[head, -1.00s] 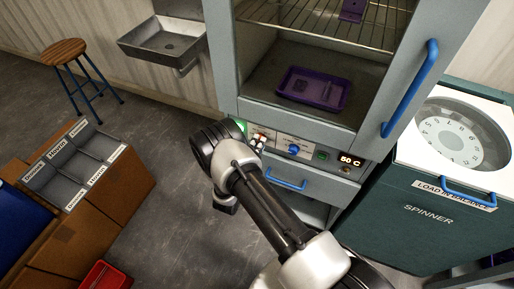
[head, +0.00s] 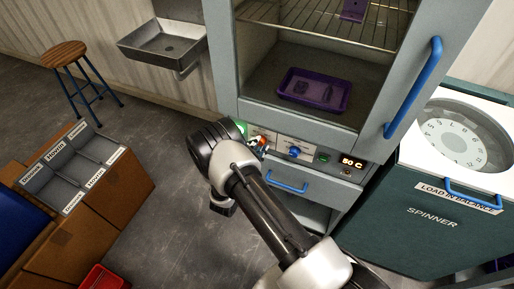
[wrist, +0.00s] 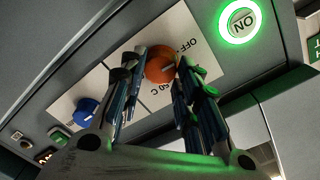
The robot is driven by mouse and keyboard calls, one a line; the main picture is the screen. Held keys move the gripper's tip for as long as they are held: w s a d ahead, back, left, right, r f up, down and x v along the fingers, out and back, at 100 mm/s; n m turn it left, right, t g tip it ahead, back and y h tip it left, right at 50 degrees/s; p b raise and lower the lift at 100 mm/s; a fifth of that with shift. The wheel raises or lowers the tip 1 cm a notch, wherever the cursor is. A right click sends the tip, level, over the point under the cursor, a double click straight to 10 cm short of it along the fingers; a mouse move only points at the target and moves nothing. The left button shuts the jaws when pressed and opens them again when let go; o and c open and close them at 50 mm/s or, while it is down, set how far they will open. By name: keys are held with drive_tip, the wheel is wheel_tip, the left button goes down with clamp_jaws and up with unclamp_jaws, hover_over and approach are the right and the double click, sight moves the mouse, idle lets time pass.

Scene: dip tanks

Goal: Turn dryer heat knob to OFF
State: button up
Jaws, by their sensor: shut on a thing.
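The dryer heat knob (wrist: 160,64) is orange and round, with a pale pointer line on its face. It sits on a white label plate (wrist: 205,60) where OFF and a C temperature mark can be read. In the wrist view my gripper (wrist: 160,70) has one finger on each side of the knob and is shut on it. In the head view my arm's wrist hides most of the knob. The dryer display (head: 351,162) shows 50 C.
A blue knob (wrist: 87,108) sits left of the orange one in the wrist view. A lit green ON button (wrist: 240,20) is at its right. Below the panel is a drawer with a blue handle (head: 286,187). The spinner (head: 440,225) stands to the right.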

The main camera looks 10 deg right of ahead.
drive_tip(key=shift+n, duration=0.5)
drive_tip(key=o, duration=1.1)
drive_tip(key=shift+c, duration=0.2)
drive_tip(key=v, duration=1.2)
